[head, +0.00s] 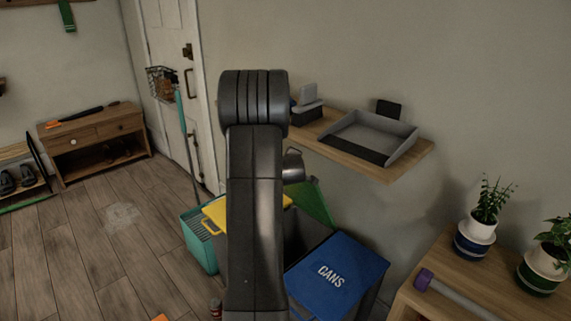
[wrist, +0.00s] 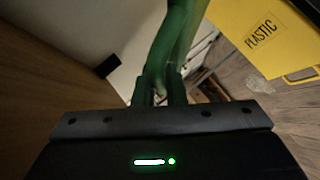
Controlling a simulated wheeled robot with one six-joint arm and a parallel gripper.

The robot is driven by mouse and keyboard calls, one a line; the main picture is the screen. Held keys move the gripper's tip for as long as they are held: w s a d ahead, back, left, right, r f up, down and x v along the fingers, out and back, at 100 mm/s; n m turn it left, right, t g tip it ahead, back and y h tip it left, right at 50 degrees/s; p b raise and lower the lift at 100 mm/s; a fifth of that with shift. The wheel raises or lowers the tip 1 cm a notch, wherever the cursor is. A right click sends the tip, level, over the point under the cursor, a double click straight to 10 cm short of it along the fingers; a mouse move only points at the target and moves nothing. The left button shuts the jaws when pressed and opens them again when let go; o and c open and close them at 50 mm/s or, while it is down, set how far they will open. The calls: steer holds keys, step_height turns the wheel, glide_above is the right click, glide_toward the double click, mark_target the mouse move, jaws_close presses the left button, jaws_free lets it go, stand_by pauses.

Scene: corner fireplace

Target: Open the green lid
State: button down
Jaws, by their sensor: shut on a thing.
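The green lid (head: 316,202) shows in the head view just right of my arm. It stands tilted up over a dark bin (head: 305,237) between the yellow and blue lids, and the bin's dark inside shows below it. In the wrist view the green lid (wrist: 178,40) runs up from between the fingers, seen nearly edge-on. My gripper (wrist: 160,92) is shut on its green edge or handle; which part I cannot tell. In the head view my arm hides most of the gripper and part of the lid.
The yellow PLASTIC lid (wrist: 252,35) lies to one side and the blue CANS lid (head: 334,275) to the other. A wooden shelf (head: 410,165) with a grey tray (head: 372,133) juts from the wall above. A bench with potted plants (head: 483,228) stands right.

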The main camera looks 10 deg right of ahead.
steer(key=c, duration=1.5)
jaws_free()
steer(key=shift+a, duration=0.1)
steer(key=shift+s, duration=0.1)
steer(key=v, duration=1.3)
steer(key=shift+s+r+b, duration=0.25)
steer(key=shift+s+b, duration=0.05)
steer(key=x, duration=1.4)
steer(key=shift+f+p, duration=0.1)
steer(key=shift+p, duration=0.2)
steer(key=shift+s, duration=0.1)
